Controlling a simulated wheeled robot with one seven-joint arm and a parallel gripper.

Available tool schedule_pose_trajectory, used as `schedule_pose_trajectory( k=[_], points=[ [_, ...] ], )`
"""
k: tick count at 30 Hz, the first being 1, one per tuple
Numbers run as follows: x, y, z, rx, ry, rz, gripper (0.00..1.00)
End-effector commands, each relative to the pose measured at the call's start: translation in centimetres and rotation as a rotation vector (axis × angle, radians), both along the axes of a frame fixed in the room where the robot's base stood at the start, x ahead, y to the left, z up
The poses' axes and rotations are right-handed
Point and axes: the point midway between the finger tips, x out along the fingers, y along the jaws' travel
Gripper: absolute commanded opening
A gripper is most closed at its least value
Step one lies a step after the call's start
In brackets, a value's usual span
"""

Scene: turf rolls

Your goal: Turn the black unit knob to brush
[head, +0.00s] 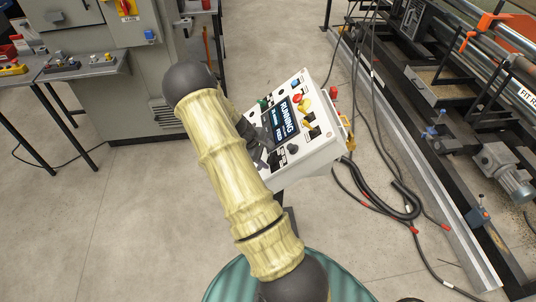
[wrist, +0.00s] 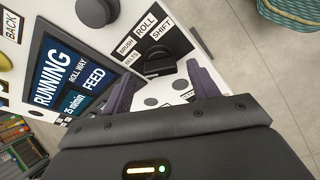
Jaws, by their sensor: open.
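My gripper (wrist: 160,74) is open, with one dark finger on each side of the knob's near part. I cannot tell whether the fingers touch it. Which way the knob points is unclear. In the head view my gripper (head: 261,148) is over the panel's left edge, and my arm hides part of the panel there; the unit knob cannot be made out.
A screen (wrist: 62,75) reading "RUNNING" is beside my gripper. Another round black knob (wrist: 97,11) is near the wrist view's top edge. Red and yellow controls (head: 303,103) are beyond the screen. Cables (head: 385,190) lie on the floor to the right, beside a machine frame (head: 425,85).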

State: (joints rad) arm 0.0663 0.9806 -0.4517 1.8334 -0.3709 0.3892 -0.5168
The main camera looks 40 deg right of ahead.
Motion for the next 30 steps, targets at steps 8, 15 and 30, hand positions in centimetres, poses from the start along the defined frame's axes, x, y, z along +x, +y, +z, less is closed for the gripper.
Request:
schedule_pose_trajectory(
  k=[8, 15, 30],
  points=[
    [-0.07, -0.42, -1.14, 0.000, -0.001, 0.004, 0.60],
    [-0.12, -0.49, -1.13, 0.000, -0.002, 0.002, 0.44],
    [-0.49, -0.79, -1.33, -0.009, -0.012, -0.030, 0.15]
  ],
)
